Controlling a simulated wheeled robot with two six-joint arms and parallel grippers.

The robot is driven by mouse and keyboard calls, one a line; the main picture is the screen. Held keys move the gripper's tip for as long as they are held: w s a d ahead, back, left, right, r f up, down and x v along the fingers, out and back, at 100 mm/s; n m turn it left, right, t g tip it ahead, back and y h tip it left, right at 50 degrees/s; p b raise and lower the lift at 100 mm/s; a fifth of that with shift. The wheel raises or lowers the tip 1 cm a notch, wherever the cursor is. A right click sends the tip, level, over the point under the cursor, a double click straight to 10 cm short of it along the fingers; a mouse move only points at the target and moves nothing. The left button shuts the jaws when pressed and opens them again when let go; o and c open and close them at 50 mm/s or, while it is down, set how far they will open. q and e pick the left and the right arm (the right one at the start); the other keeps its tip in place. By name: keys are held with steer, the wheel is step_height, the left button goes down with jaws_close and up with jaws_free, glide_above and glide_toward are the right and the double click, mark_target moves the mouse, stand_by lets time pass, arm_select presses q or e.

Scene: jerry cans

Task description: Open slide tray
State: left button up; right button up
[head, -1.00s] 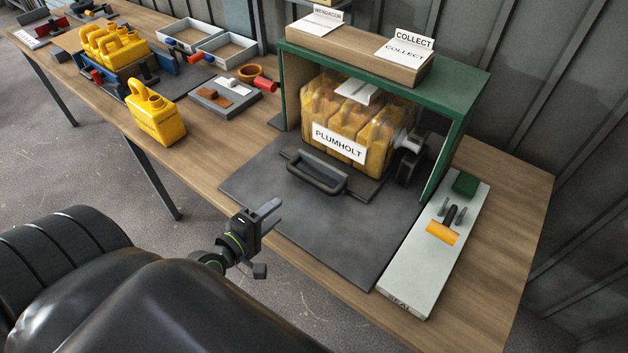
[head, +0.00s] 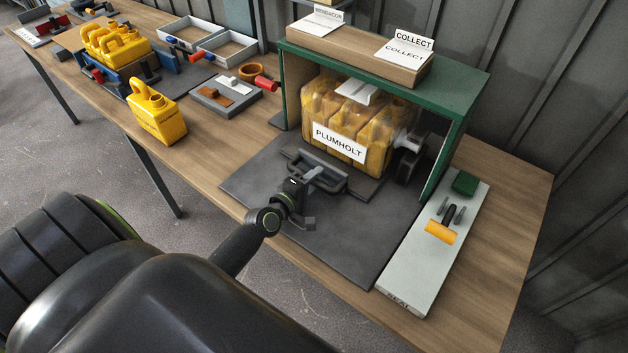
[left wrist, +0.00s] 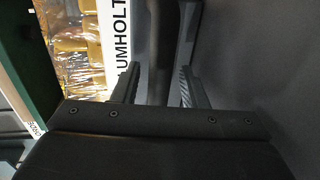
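The slide tray is a dark flat plate (head: 365,190) bearing wrapped yellow jerry cans (head: 322,108) with a PLUMHOLT label, inside a green-framed box (head: 462,130). Its dark bar handle (head: 335,184) faces me at the front. My left gripper (head: 312,188) is at this handle. In the left wrist view the handle bar (left wrist: 160,50) runs between the two fingers of my left gripper (left wrist: 158,88), which are apart, with a visible gap to the right finger. Whether a finger touches the bar is unclear. My right gripper is not in view.
A dark mat (head: 375,250) lies in front of the box, mostly clear. A single yellow jerry can (head: 157,115) stands to the left.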

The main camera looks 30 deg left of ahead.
arm_select(q)
steer(key=shift+w, duration=0.1)
steer(key=shift+c, duration=0.2)
jaws_close()
steer(key=shift+f, duration=0.1)
